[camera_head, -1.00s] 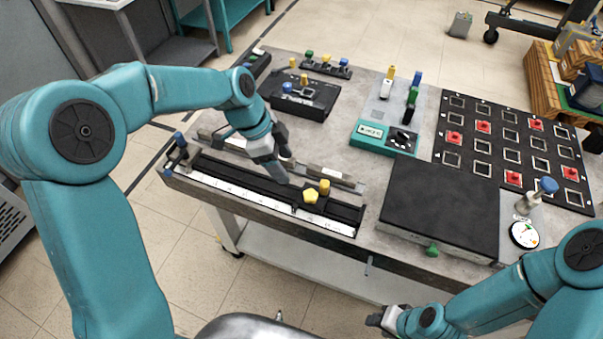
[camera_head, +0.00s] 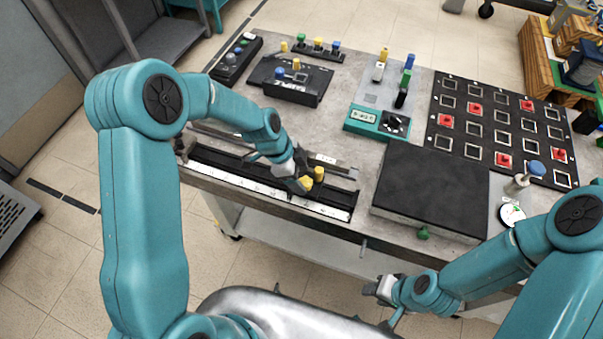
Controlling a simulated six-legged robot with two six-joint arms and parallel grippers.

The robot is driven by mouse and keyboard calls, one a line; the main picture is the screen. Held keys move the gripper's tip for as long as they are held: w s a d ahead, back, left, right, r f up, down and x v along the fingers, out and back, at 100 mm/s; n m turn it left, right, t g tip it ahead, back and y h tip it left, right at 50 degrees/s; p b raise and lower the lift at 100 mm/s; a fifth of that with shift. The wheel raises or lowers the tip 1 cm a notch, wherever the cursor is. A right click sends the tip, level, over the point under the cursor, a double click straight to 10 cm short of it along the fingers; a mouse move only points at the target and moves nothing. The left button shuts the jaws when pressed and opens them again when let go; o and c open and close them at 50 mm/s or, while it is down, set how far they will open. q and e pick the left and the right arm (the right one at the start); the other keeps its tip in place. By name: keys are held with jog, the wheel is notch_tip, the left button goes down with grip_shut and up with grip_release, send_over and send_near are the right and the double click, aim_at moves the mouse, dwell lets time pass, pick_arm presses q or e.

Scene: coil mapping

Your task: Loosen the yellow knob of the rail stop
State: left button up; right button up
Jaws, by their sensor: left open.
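The rail (camera_head: 228,177) is a long black track with a white scale along the table's front left edge. The rail stop sits near its right end. Its yellow knob (camera_head: 306,183) is partly hidden by my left gripper (camera_head: 301,178), which is open with its fingers at the knob. I cannot tell if they touch it. A yellow cylinder (camera_head: 319,174) stands just right of the knob. My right gripper (camera_head: 374,289) is low in front of the table, away from the rail; its jaws are too small to read.
A black plate (camera_head: 430,190) with a green knob (camera_head: 422,233) lies right of the rail. A teal meter box (camera_head: 376,122), a black box (camera_head: 295,90) and a grid board (camera_head: 490,135) stand behind. A grey bar (camera_head: 335,169) lies close behind the rail stop.

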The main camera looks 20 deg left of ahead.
pick_arm(q)
jog(key=shift+w+d+f, duration=0.15)
jog(key=shift+w+f, duration=0.05)
jog(key=shift+f, duration=0.35)
jog(key=shift+w+d+f, duration=0.1)
jog(key=shift+d+f, duration=0.1)
jog(key=shift+f, duration=0.15)
jog(key=shift+s+r, duration=0.1)
jog(key=shift+s, duration=0.1)
jog(key=shift+w, duration=0.15)
jog(key=c, duration=1)
jog(key=shift+c, duration=0.2)
